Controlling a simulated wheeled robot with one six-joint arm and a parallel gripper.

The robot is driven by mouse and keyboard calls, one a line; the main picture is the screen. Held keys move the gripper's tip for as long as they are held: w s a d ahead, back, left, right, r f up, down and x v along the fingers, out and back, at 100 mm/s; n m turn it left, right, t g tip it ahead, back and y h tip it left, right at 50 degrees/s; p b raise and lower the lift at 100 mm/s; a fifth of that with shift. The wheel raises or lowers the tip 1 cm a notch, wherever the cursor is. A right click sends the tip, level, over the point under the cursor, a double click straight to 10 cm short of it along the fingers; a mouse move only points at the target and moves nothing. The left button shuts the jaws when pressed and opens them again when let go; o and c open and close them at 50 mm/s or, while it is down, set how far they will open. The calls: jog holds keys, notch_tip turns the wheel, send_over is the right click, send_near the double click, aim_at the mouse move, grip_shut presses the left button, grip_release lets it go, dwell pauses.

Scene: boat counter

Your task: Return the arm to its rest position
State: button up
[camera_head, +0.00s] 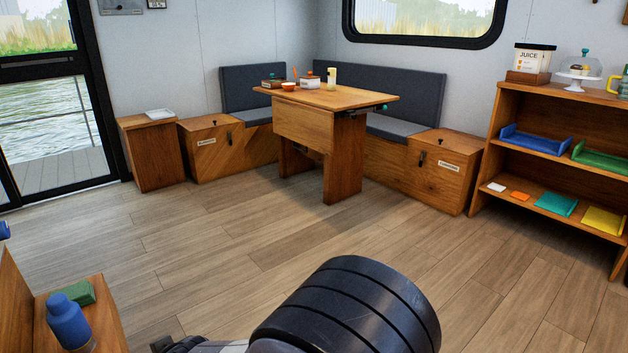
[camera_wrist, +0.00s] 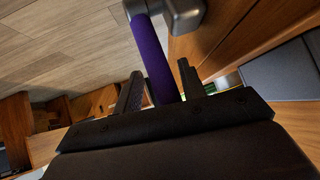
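My gripper (camera_wrist: 159,72) shows in the wrist view, with its two dark fingers standing apart. A purple bar (camera_wrist: 150,45) with a grey fitting at its upper end shows in the gap between the fingers. I cannot tell how far beyond the fingers the bar lies or whether it is part of my own body. No clear contact with the fingers shows. In the head view a thick dark ringed part of my arm rises at the bottom centre. My gripper itself is hidden from that view.
A wooden table (camera_head: 345,99) with small items stands before a grey bench (camera_head: 405,87). A shelf (camera_head: 508,90) with trays stands at the right. A blue bottle (camera_head: 67,322) and green block (camera_head: 78,292) sit at the lower left. The middle floor is clear.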

jog(key=shift+w+h, duration=0.3)
jog(key=shift+h, duration=0.1)
dwell(0.3)
